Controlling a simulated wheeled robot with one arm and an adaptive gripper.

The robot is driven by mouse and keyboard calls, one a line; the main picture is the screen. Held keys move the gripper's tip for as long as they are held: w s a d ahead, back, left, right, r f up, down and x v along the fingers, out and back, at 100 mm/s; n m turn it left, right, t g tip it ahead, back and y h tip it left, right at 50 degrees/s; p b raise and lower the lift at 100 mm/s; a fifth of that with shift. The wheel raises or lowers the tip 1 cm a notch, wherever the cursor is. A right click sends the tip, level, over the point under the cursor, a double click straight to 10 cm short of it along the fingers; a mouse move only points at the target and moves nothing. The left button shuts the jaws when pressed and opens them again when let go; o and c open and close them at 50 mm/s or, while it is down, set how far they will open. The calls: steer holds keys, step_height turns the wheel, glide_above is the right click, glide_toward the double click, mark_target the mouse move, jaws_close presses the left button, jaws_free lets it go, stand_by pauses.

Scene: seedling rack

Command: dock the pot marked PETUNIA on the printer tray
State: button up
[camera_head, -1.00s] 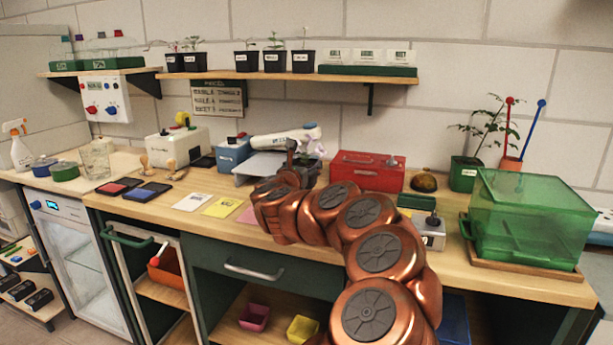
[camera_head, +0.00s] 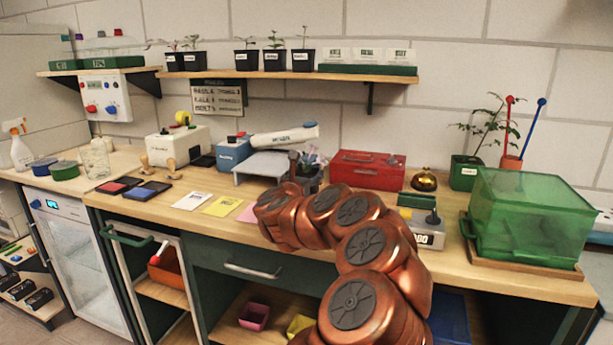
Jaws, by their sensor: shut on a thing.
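My gripper (camera_head: 296,168), partly hidden behind my copper arm, is shut on a dark pot (camera_head: 314,181) with pale purple-white flowers. The pot's marking does not show, so I cannot read PETUNIA on it. The pot is at the right side of the printer tray (camera_head: 262,165), a pale grey plate in front of the blue printer (camera_head: 234,153). I cannot tell whether the pot touches the tray. A white arm-like bar (camera_head: 284,137) with dark lettering reaches right from the printer, above and behind the tray.
A red toolbox (camera_head: 366,171) stands close right of the pot. A brass bell (camera_head: 424,180), a scale (camera_head: 429,239) and a green translucent bin (camera_head: 530,220) are farther right. Yellow (camera_head: 222,206) and white cards (camera_head: 191,201) lie left. Black pots stand on the shelf (camera_head: 290,76).

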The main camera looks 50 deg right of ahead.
steer(key=shift+f+b, duration=0.5)
steer(key=shift+b, duration=0.15)
steer(key=o, duration=1.1)
steer(key=shift+f, duration=0.15)
steer(key=o, duration=0.3)
steer(key=shift+a+f, duration=0.1)
steer(key=shift+f, duration=0.05)
steer(key=shift+o, duration=0.2)
steer(key=shift+r+p, duration=0.6)
steer(key=shift+p, duration=0.35)
steer(key=v, duration=0.8)
steer(key=b+v, duration=0.1)
steer(key=v, duration=0.3)
steer(key=shift+r, duration=0.3)
